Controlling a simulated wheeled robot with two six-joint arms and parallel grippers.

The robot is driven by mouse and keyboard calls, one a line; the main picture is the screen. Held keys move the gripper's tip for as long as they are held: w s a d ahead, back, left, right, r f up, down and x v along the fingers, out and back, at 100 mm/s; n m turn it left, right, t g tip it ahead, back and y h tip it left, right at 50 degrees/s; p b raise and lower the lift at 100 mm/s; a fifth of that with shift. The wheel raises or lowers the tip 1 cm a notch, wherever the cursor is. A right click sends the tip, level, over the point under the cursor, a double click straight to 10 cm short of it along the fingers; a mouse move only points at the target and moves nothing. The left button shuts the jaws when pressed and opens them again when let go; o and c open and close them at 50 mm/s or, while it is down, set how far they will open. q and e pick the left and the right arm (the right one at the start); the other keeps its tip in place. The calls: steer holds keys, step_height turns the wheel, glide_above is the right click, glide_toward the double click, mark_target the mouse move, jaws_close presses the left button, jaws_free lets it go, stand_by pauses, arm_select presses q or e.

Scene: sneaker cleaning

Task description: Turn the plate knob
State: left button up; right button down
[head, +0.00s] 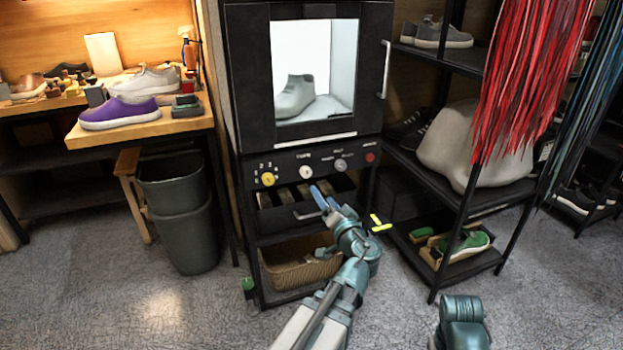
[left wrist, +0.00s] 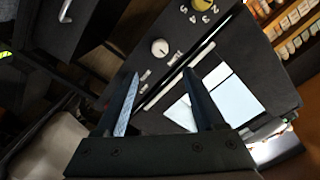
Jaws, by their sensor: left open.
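The black cabinet's control panel (head: 320,166) carries a yellow knob (head: 268,178) with numbers around it, a white knob (head: 306,172), a grey knob (head: 341,165) and a red button (head: 370,157). I cannot read which knob is labelled for the plate. My left gripper (head: 321,193) is open and empty, just below and in front of the panel. In the left wrist view the white knob (left wrist: 160,48) lies beyond the gap between the fingers (left wrist: 162,75), apart from them. The yellow knob (left wrist: 203,6) is at the top edge. My right gripper is out of view.
Above the panel is a lit chamber window (head: 313,70) with a pale shoe (head: 295,95) inside. Below are an open drawer (head: 290,212) and a wicker basket (head: 300,262). A shelf rack (head: 455,190) stands close at right; grey bins (head: 185,215) stand left.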

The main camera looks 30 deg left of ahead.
mark_target(308, 174)
arm_select(q)
steer(key=x, duration=1.3)
steer(key=shift+w+a, duration=0.1)
jaws_close()
